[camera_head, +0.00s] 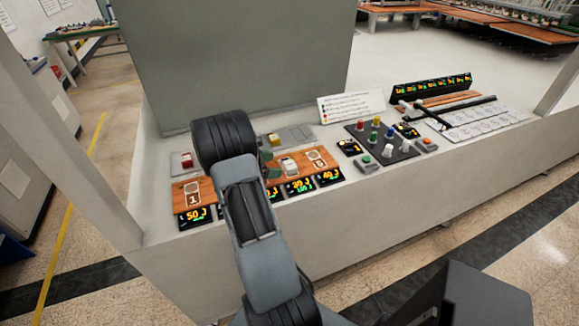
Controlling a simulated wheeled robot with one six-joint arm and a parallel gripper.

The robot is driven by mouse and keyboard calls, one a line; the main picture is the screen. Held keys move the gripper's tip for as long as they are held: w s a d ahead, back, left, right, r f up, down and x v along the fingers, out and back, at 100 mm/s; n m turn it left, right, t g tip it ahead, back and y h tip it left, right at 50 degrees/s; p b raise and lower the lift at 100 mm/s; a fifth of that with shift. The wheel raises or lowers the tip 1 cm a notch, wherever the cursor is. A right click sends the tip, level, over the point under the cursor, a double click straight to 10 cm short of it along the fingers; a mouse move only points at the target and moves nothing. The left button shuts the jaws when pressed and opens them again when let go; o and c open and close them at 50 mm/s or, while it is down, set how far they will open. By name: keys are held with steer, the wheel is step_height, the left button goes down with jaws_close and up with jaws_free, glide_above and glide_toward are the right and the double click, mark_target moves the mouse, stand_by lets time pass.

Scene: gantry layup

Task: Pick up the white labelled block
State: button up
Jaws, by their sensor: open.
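A small white block (288,165) sits on the wooden board (240,182) on the bench, just right of my arm. Its label is too small to read. My gripper (266,156) shows only as a dark part beside the end of my arm, just left of this block and apart from it in the picture. Its fingers are mostly hidden by the arm; it is open.
Digital displays (299,186) line the board's front. To the right are a dark panel of coloured pegs (382,140), a white sign (351,106), a display row (432,87) and a white numbered sheet (475,118). A tall grey panel (240,60) stands behind.

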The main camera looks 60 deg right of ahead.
mark_target(287, 165)
steer(key=shift+p+x, duration=0.85)
steer(key=shift+x, duration=1.85)
steer(key=shift+c, duration=0.2)
steer(key=shift+r, duration=0.1)
steer(key=c, duration=1.1)
